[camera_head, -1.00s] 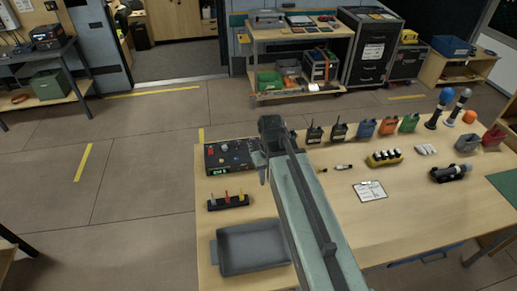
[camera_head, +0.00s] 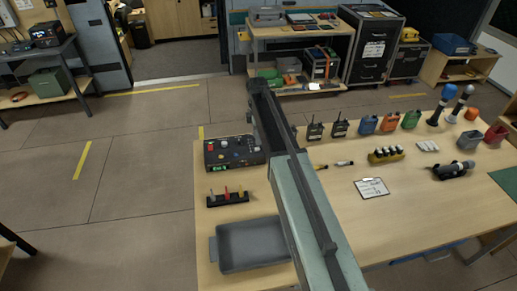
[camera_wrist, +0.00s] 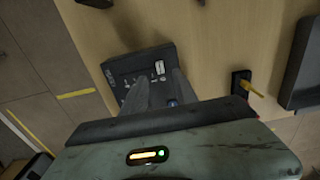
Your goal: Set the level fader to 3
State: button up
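The dark control panel (camera_head: 234,152) sits at the left back corner of the table, with coloured knobs and a green display. In the wrist view the panel (camera_wrist: 125,75) lies beyond my gripper, with small white-marked controls on its face. I cannot tell which control is the level fader, nor read its setting. My gripper (camera_wrist: 163,76) is in front of the panel with its two grey fingers apart, a gap between the tips, and nothing held. In the head view, my arm's end stands above the panel's right end and hides the fingers.
A black holder (camera_head: 228,200) with coloured sticks and a grey tray (camera_head: 215,255) stand in front of the panel. Two radios (camera_head: 315,131), (camera_head: 340,126) stand to the right. A clipboard (camera_head: 371,188) lies mid-table.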

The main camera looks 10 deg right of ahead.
aim_at(257, 148)
notch_tip(257, 148, down, 6)
jog(key=b, duration=0.4)
jog(key=shift+r+b, duration=0.1)
jog(key=shift+b, duration=0.2)
jog(key=shift+r, duration=0.1)
grip_shut()
dwell(0.8)
